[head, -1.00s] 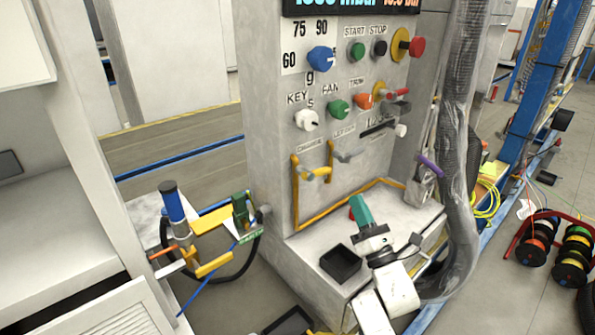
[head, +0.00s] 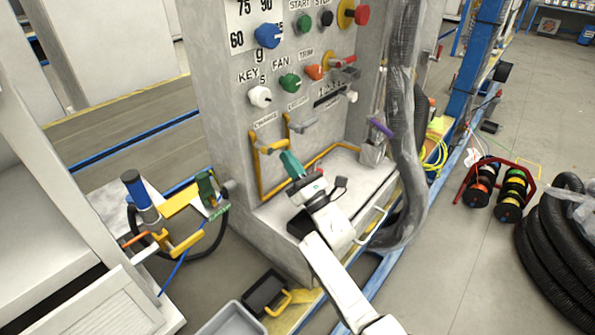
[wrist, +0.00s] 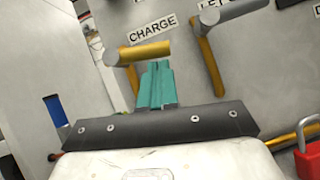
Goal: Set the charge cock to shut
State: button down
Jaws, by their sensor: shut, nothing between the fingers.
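The charge cock has a yellow lever (head: 272,146) on the grey panel under the CHARGE label (head: 265,121). In the wrist view the lever (wrist: 147,51) lies near level, with a yellow pipe running down behind it. My gripper (head: 286,155) has green fingers, shut and empty. In the wrist view the gripper tips (wrist: 159,66) are just below the lever's right part; I cannot tell whether they touch it. A second cock with a grey lever (wrist: 236,13) is to the right, and it also shows in the head view (head: 303,123).
Knobs, including a white key knob (head: 260,96) and a green fan knob (head: 290,83), sit above the cocks. A red padlock (wrist: 308,158) is low at the right. A ribbed hose (head: 402,130) hangs right of the panel. A blue-handled fixture (head: 136,190) stands at the left.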

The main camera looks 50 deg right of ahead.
jog(key=shift+w+r, duration=0.15)
jog(key=shift+w, duration=0.1)
